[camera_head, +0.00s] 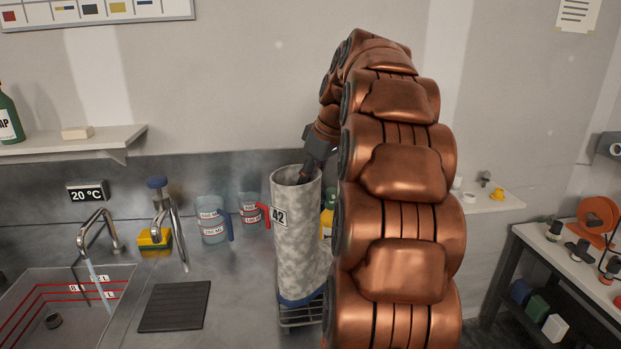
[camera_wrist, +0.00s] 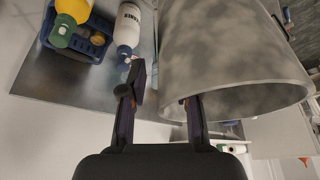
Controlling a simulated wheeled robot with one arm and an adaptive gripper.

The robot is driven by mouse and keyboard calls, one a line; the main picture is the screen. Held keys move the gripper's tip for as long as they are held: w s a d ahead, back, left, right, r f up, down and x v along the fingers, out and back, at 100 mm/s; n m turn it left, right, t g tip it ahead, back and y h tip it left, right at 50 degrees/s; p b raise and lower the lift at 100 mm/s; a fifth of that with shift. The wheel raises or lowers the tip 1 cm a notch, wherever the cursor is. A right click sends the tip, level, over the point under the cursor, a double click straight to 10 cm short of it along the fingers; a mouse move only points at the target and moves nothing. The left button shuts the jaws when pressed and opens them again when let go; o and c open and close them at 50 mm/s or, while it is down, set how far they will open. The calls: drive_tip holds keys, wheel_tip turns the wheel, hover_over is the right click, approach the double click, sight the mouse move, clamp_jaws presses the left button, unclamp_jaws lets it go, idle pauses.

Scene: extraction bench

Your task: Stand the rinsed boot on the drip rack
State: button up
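The boot (camera_head: 298,225) is a tall, grey mottled tube with a "42" label and a blue foot end. In the head view it is about upright, its blue end over the wire drip rack (camera_head: 303,318); my arm hides part of both. My gripper (camera_head: 306,172) is at the boot's open top. In the wrist view the boot (camera_wrist: 225,45) fills the upper right. My gripper's fingers (camera_wrist: 163,90) are spread there, one outside the boot and one at its mouth, seemingly inside. I see no clear grip on the wall.
A sink (camera_head: 65,300) with running tap lies left, with a black mat (camera_head: 175,306) beside it. Two measuring jugs (camera_head: 212,219) stand behind the mat. In the wrist view, a white bottle (camera_wrist: 128,25) and a blue basket (camera_wrist: 90,42) are near the fingers.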

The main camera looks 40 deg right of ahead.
drive_tip(key=shift+r, duration=0.2)
drive_tip(key=p+v, duration=0.2)
drive_tip(key=v, duration=1)
drive_tip(key=shift+p, duration=0.4)
drive_tip(key=shift+d, duration=0.1)
idle(0.7)
